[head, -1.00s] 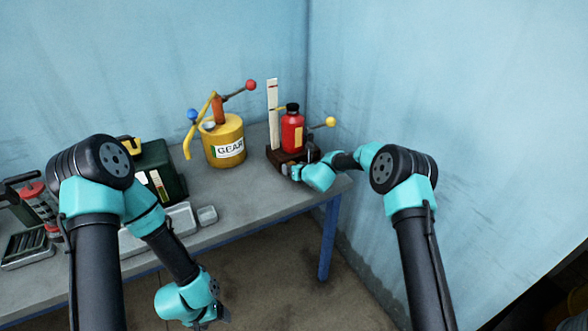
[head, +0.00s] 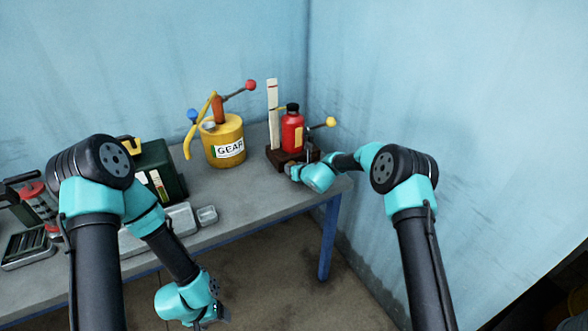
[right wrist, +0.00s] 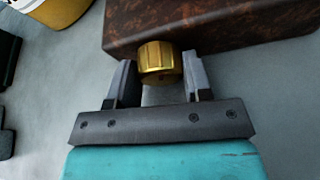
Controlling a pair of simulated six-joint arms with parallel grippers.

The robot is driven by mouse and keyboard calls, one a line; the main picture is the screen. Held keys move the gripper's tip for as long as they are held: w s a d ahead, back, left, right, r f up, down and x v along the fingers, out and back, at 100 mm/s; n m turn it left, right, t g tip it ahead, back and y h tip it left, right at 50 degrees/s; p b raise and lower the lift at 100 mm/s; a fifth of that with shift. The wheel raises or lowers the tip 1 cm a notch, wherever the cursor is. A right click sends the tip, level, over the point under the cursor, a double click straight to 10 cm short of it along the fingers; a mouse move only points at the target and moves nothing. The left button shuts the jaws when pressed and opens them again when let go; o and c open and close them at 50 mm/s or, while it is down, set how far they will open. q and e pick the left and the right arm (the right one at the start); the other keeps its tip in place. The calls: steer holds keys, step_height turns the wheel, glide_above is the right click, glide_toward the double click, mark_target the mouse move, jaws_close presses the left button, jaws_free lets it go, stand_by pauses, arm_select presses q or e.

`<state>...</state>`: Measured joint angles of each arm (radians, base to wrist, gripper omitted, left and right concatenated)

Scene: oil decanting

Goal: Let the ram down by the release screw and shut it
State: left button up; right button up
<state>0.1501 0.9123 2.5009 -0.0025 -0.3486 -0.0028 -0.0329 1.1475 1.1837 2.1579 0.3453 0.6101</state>
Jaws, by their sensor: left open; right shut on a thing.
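The jack stands at the back right of the bench, with a red body (head: 292,132) on a dark brown base (head: 280,155). A lever with a yellow ball (head: 331,122) sticks out to its right, and a white marked scale (head: 272,110) stands upright beside it. The brass release screw (right wrist: 159,60) sits at the side of the rusty base in the right wrist view. My right gripper (right wrist: 160,75) is shut on the screw, one finger at each side of it. My left gripper (head: 218,314) is open and empty, low in front of the bench.
A yellow gear-oil can (head: 223,142) with a pump and red and blue knobs stands left of the jack. A dark green case (head: 158,168) and small grey trays (head: 207,215) are farther left. The walls close in behind and right of the jack.

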steer(key=shift+s+a+n+t+h, duration=0.1)
steer(key=shift+n+t+h, duration=0.3)
steer(key=shift+n+h, duration=0.8)
steer(key=o, duration=0.9)
steer(key=v, duration=1.7)
steer(key=shift+s+d+f, duration=0.1)
steer(key=shift+s+d, duration=0.05)
steer(key=shift+d, duration=0.25)
